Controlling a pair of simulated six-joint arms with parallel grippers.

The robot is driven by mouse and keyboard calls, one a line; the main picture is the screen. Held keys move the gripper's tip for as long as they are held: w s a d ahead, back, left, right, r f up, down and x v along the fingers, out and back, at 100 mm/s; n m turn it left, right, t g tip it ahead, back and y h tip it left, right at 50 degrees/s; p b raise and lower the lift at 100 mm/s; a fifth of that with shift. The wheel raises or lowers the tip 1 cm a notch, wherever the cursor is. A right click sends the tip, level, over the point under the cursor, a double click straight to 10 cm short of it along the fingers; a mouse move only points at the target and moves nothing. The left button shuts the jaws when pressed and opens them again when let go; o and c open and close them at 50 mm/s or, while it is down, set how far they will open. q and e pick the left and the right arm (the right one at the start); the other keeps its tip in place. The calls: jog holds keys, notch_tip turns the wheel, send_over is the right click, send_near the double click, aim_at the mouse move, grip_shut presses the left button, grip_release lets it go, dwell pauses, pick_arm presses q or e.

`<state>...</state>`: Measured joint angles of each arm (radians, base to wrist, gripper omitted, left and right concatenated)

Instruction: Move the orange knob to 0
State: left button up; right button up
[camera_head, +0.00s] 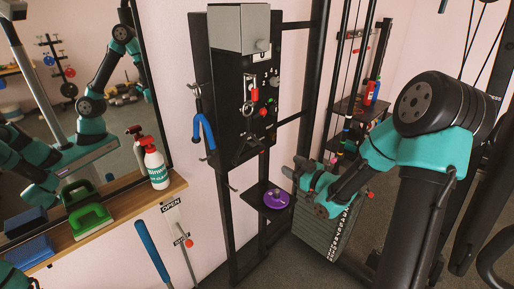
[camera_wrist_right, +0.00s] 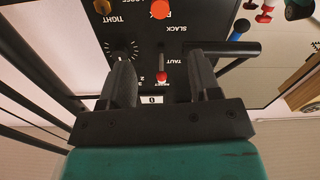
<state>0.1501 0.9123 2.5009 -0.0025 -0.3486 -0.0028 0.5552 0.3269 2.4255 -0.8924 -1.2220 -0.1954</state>
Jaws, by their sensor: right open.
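In the right wrist view, the orange knob (camera_wrist_right: 160,9) is at the top edge on a black panel (camera_wrist_right: 185,30), partly cut off. Words such as TIGHT, LOOSE, SLACK and TAUT are printed near it, some cut off. My right gripper (camera_wrist_right: 162,75) is open, its two dark fingers apart. A small red-tipped lever (camera_wrist_right: 162,76) shows between the fingers; I see no grip on it. The orange knob lies beyond the fingertips. In the head view my right gripper (camera_head: 306,176) is right of and below the panel (camera_head: 231,116). I cannot single out the orange knob there.
In the head view, a purple disc (camera_head: 276,198) sits on a small shelf under the panel.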

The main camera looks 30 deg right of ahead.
jog(key=shift+w, duration=0.1)
jog(key=x, duration=1.7)
jog(key=shift+w+a+f, duration=0.15)
jog(key=shift+f, duration=0.05)
grip_shut()
